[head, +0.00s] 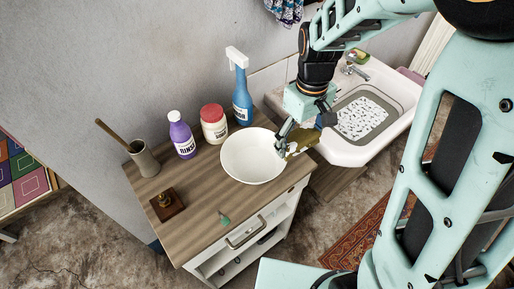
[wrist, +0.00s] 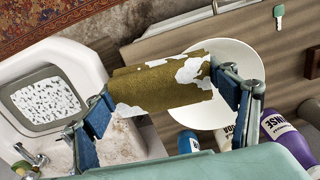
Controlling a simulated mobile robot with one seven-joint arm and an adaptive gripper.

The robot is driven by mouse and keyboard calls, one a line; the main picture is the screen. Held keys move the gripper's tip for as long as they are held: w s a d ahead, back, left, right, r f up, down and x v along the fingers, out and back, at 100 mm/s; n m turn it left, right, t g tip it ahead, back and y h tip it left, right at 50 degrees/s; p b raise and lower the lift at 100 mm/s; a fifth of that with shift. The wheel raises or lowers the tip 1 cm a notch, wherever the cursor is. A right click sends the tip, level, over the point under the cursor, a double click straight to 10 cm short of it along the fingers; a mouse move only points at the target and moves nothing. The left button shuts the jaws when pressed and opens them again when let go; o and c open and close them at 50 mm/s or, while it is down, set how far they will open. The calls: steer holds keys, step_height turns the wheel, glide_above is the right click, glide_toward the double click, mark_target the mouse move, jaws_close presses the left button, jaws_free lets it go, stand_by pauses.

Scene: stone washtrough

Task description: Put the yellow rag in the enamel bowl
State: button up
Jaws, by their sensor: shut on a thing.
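The yellow rag (head: 304,138) is a mustard cloth with white patches, shut between the fingers of my gripper (head: 299,134). In the wrist view the rag (wrist: 150,88) stretches between the two fingers. The white enamel bowl (head: 248,158) stands empty on the wooden cabinet top. My gripper and the rag are at the bowl's right rim, with one finger over the rim and the rest towards the sink. In the wrist view the bowl (wrist: 240,60) lies behind the rag's right end, partly hidden by it and a finger.
A blue spray bottle (head: 242,103), a red-lidded jar (head: 214,126) and a purple bottle (head: 182,138) stand behind the bowl. The sink (head: 345,155) is right.

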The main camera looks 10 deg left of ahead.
steer(key=a+f+p, duration=0.1)
steer(key=a+f, duration=0.2)
steer(key=a, duration=0.4)
glide_above(255, 166)
steer(key=d, duration=0.1)
step_height(255, 166, down, 5)
steer(key=shift+w+r+p, duration=0.1)
steer(key=shift+r+p, duration=0.05)
steer(key=shift+p, duration=0.15)
steer(key=shift+a+f, duration=0.4)
steer(key=shift+f, duration=1.7)
steer(key=shift+f, duration=0.2)
steer(key=o, duration=0.9)
steer(key=shift+c, duration=0.2)
steer(key=shift+o, duration=0.3)
steer(key=shift+r, duration=0.1)
